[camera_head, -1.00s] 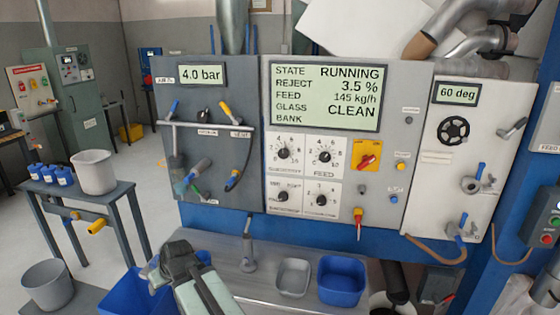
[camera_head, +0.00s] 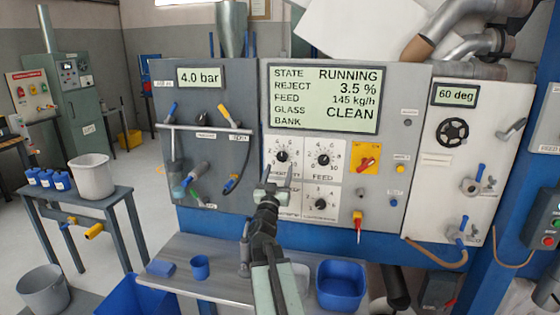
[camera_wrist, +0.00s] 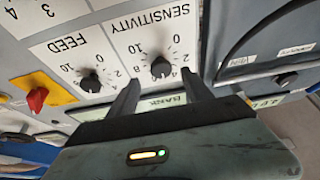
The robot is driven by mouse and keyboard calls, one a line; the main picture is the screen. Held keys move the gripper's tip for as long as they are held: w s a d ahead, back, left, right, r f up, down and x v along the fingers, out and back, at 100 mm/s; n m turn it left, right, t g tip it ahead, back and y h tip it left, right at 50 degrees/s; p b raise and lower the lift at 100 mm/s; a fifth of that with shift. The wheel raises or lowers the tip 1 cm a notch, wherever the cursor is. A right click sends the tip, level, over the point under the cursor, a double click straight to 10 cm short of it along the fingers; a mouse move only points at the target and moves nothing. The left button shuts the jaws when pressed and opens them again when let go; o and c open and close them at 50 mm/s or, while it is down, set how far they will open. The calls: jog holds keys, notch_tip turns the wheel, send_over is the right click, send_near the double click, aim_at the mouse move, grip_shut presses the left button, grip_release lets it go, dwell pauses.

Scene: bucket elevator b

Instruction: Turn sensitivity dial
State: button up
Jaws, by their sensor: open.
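The sensitivity dial (camera_head: 282,156) is a black round knob on a white square plate, upper left of the dial group under the large display. It also shows in the wrist view (camera_wrist: 160,68), where its label reads SENSITIVITY upside down. My gripper (camera_head: 277,178) is raised just below this dial, partly covering its label. In the wrist view my gripper (camera_wrist: 160,88) is open and empty, with its fingertips at either side just below the knob in the picture. I cannot tell whether they touch the panel. My arm hides much of the lower-left dial.
The feed dial (camera_head: 323,160) is close on the right, with another dial (camera_head: 320,203) below it. A red switch on a yellow plate (camera_head: 365,158) is farther right. Hoses and tools hang on the grey panel at left. A bench (camera_head: 200,252) with blue containers lies below.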

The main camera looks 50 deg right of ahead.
aim_at(282, 159)
jog(key=p+x, duration=0.1)
jog(key=x, duration=0.4)
jog(key=shift+w+d+r+p, duration=0.2)
jog(key=shift+d+p, duration=0.1)
jog(key=shift+p, duration=0.1)
jog(key=shift+f, duration=0.15)
grip_shut()
jog(key=m+g, duration=0.1)
jog(key=m, duration=0.1)
jog(key=m+g+h, duration=0.1)
jog(key=m, duration=0.1)
jog(key=shift+w+a+m+g, duration=0.1)
jog(key=shift+w+m+g, duration=0.1)
jog(key=shift+m+g, duration=0.15)
jog(key=shift+m+g+p, duration=0.35)
jog(key=shift+m+g, duration=0.1)
jog(key=shift+m, duration=0.7)
grip_release()
jog(key=shift+s, duration=0.15)
